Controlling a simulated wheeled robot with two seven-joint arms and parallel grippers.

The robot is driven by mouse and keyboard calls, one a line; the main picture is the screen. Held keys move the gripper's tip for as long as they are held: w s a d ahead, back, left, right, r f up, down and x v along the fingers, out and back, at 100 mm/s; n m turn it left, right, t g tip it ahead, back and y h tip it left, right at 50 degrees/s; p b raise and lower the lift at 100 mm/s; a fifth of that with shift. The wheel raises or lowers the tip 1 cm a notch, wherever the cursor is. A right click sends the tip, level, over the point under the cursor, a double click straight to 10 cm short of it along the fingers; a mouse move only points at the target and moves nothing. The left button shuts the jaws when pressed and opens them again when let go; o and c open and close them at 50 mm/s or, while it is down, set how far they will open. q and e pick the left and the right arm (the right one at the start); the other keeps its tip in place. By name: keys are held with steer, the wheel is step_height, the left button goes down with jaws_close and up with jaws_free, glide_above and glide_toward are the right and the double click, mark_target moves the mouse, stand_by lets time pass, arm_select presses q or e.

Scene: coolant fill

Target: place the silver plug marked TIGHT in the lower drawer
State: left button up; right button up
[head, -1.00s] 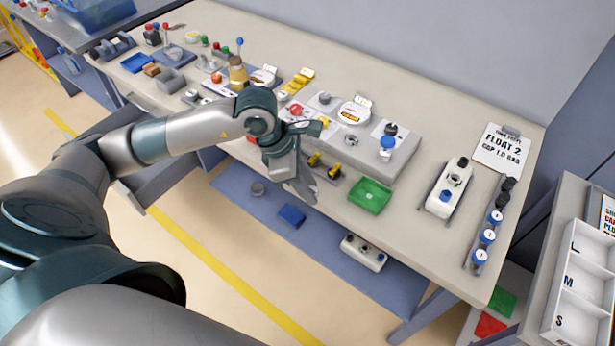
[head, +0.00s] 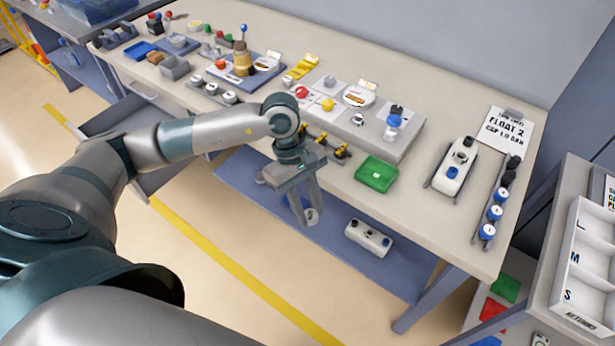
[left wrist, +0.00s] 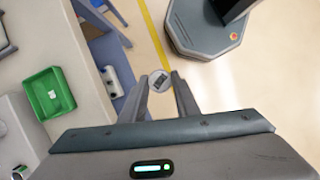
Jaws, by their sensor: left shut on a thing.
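My left gripper (head: 303,214) hangs off the table's front edge with its fingers pointing down. It is shut on a small round silver plug (left wrist: 160,80), which shows between the fingertips in the left wrist view. The plug's face has a dark mark, too small to read. In the head view the plug (head: 312,215) is partly covered by the fingers. An open grey drawer (head: 158,176) juts out under the table at the left, partly hidden behind my left arm. Another open drawer part (head: 112,116) shows higher up. The drawer insides are mostly hidden. My right gripper is not in view.
The table (head: 330,62) holds a grey raised block (head: 400,143), a green tray (head: 377,174) and several caps and fittings. Below is a blue shelf (head: 245,185) with a white block (head: 369,238). The floor in front is clear, with a yellow line (head: 240,262).

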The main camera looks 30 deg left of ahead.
mark_target(309, 218)
arm_select(q)
steer(key=f+m+b, duration=0.1)
steer(key=m, duration=0.1)
steer(key=s+f+m+g+y, duration=0.1)
steer(key=f+m, duration=0.1)
steer(key=m, duration=0.1)
steer(key=s+d+f+m+g+y+b, duration=0.1)
steer(key=m, duration=0.2)
steer(key=shift+d+f+b, duration=0.1)
steer(key=shift+f+b, duration=0.1)
steer(key=shift+b, duration=0.1)
steer(key=m, duration=0.2)
steer(key=f+m+y, duration=0.1)
steer(key=s+m+g+b, duration=0.1)
steer(key=m, duration=0.1)
steer(key=shift+s+f+m+y, duration=0.1)
steer(key=shift+f+m+y, duration=0.2)
steer(key=shift+y, duration=0.1)
steer(key=shift+a+r, duration=0.1)
steer(key=shift+a, duration=0.1)
